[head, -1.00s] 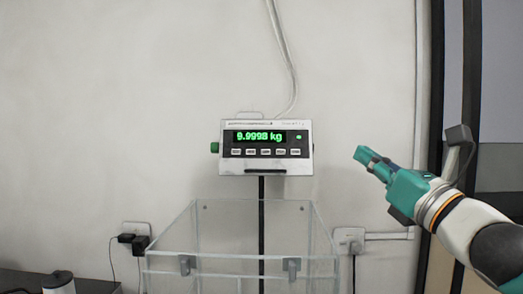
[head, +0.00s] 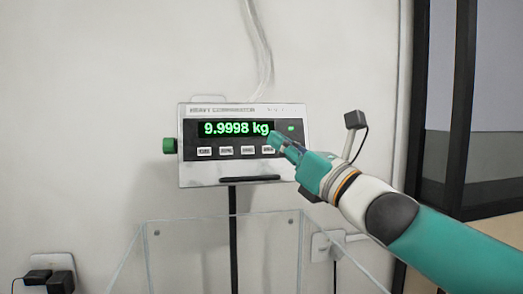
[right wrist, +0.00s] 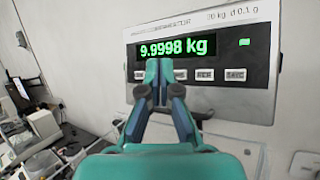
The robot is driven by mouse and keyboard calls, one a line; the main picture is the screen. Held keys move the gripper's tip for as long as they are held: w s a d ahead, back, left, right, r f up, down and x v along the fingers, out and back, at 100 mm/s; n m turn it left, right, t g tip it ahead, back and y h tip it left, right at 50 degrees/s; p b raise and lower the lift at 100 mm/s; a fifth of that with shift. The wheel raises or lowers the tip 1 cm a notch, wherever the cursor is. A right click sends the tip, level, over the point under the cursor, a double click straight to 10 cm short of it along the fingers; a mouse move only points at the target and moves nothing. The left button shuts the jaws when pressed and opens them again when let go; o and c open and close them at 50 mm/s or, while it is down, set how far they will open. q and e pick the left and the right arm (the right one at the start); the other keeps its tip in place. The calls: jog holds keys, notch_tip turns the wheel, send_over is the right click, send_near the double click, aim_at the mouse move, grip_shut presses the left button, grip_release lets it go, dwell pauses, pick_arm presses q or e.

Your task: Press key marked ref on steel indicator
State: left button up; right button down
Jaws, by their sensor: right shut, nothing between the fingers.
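The steel indicator (head: 190,180) hangs on a pole in front of the wall, its green display reading 9.9998 kg. Below the display is a row of several small pale keys (head: 226,150); they also show in the right wrist view (right wrist: 205,75). The key labels are too small to read surely, so I cannot tell which is ref. My right gripper (head: 276,139) is shut and empty, its fingertips in front of the panel's right part, covering the right end of the row. In the right wrist view its tips (right wrist: 158,66) overlap the display's lower edge. Contact cannot be told. My left gripper is not in view.
A green knob (head: 169,146) sticks out from the indicator's left side. A clear-walled box (head: 185,222) stands below it. A cluttered bench (right wrist: 45,135) shows at the left of the right wrist view.

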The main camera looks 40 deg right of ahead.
aim_at(268, 150)
jog(key=shift+w+d+f, duration=0.4)
jog(key=shift+w+d, duration=0.4)
jog(key=shift+w, duration=0.3)
jog(key=shift+w+d+f, duration=0.4)
jog(key=shift+w+d, duration=0.4)
jog(key=shift+w, duration=0.25)
jog(key=shift+w+d+f, duration=0.4)
jog(key=shift+w+d, duration=0.4)
jog(key=shift+w, duration=0.3)
jog(key=shift+w+d+f, duration=0.1)
jog(key=shift+w+d, duration=0.05)
jog(key=shift+w, duration=0.1)
jog(key=shift+w+d+b, duration=0.2)
jog(key=shift+w+b, duration=0.1)
jog(key=shift+b, duration=0.05)
dwell(0.4)
jog(key=shift+s+a+b, duration=0.3)
jog(key=shift+s+a, duration=0.05)
jog(key=shift+s, duration=0.35)
